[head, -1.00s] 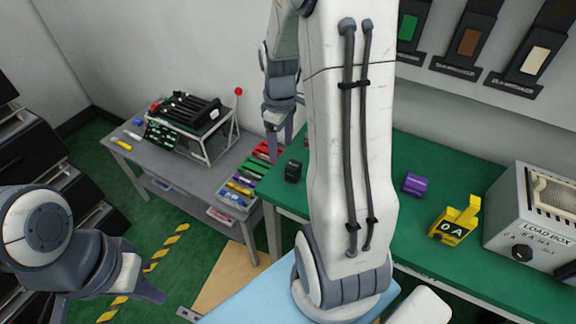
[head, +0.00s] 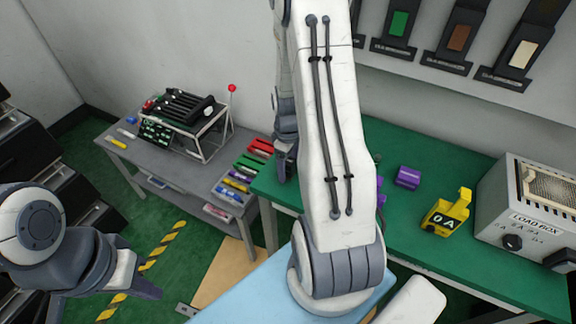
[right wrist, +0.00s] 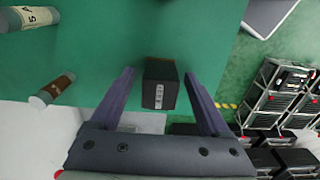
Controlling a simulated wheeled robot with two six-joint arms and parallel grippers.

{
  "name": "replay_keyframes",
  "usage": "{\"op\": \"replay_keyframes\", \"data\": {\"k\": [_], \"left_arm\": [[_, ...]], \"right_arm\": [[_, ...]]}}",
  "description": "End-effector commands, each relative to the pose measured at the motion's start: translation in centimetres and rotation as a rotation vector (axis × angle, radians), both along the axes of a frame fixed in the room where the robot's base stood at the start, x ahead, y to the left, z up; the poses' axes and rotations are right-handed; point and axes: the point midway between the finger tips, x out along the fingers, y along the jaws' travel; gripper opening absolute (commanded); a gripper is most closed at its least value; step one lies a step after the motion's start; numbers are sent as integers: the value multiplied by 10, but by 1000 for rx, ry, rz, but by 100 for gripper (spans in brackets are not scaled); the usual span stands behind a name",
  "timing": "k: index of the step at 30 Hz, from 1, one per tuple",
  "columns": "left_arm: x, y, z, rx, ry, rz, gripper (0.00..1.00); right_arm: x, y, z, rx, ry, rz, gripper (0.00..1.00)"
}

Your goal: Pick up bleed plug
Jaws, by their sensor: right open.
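A small black block (right wrist: 160,84) with white marks on its face sits on the green table in the right wrist view. No label readable here names the bleed plug, so I cannot tell whether this block is it. My right gripper (right wrist: 163,78) is open, with one finger on each side of the block and nothing clamped. In the head view my right gripper (head: 286,168) points down at the left end of the green table, and the block is hidden there. My left gripper (head: 105,298) hangs at the lower left, fingers apart and empty.
The green table (head: 415,245) also bears a purple block (head: 408,177), a yellow 0A piece (head: 446,212) and a load box (head: 525,215). A grey bench (head: 170,170) with a rack stands left. Two cylinders, one brown-banded (right wrist: 52,90), show in the right wrist view.

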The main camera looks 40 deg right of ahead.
Motion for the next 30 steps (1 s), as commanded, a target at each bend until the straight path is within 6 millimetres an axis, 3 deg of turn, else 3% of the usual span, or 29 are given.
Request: {"op": "replay_keyframes", "data": {"k": [7, 8, 14, 23, 30], "left_arm": [[0, 0, 0, 0, 0, 0, 0], [0, 0, 0, 0, 0, 0, 0], [0, 0, 0, 0, 0, 0, 0], [0, 0, 0, 0, 0, 0, 0], [0, 0, -3, 0, 0, 0, 0]], "right_arm": [[0, 0, -3, -1, -1, 0, 80], [0, 0, -3, -1, -1, 0, 76], [0, 0, -3, -1, -1, 0, 0], [1, -1, 1, -2, -3, 0, 0], [2, -1, 39, -4, -8, 0, 0]]}}
